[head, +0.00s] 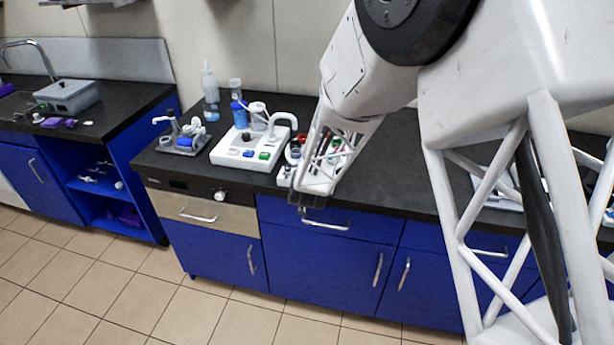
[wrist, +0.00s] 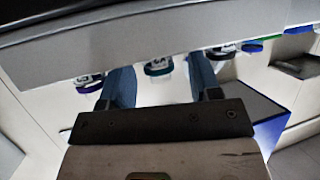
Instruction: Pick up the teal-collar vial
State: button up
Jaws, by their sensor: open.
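The teal-collar vial (wrist: 158,66) shows in the wrist view as a small dark cap with a teal ring, partly cut off by a grey band above it. My gripper (wrist: 162,84) is open, with its two blue fingers spread to the left and right of that vial in the picture. I see no contact, and the depth between fingers and vial is hard to tell. In the head view my gripper (head: 312,192) is at the counter's front edge, beside a white rack (head: 285,175). The teal collar cannot be made out there.
In the head view a white bioreactor base (head: 238,154) and a bottle (head: 210,98) stand left of my gripper.

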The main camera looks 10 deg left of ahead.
jog(key=c, duration=1)
jog(key=shift+r, duration=0.15)
jog(key=shift+r, duration=0.5)
jog(key=shift+s+d+r, duration=0.1)
jog(key=shift+s+r, duration=0.1)
jog(key=shift+r, duration=0.4)
jog(key=shift+s+d+r, duration=0.1)
jog(key=shift+s+r, duration=0.05)
jog(key=shift+r, duration=0.4)
jog(key=s+d, duration=0.3)
jog(key=s, duration=0.3)
jog(key=s+d+r, duration=0.1)
jog(key=s+d, duration=0.3)
jog(key=s, duration=0.3)
jog(key=shift+s+r, duration=0.15)
jog(key=shift+s, duration=0.1)
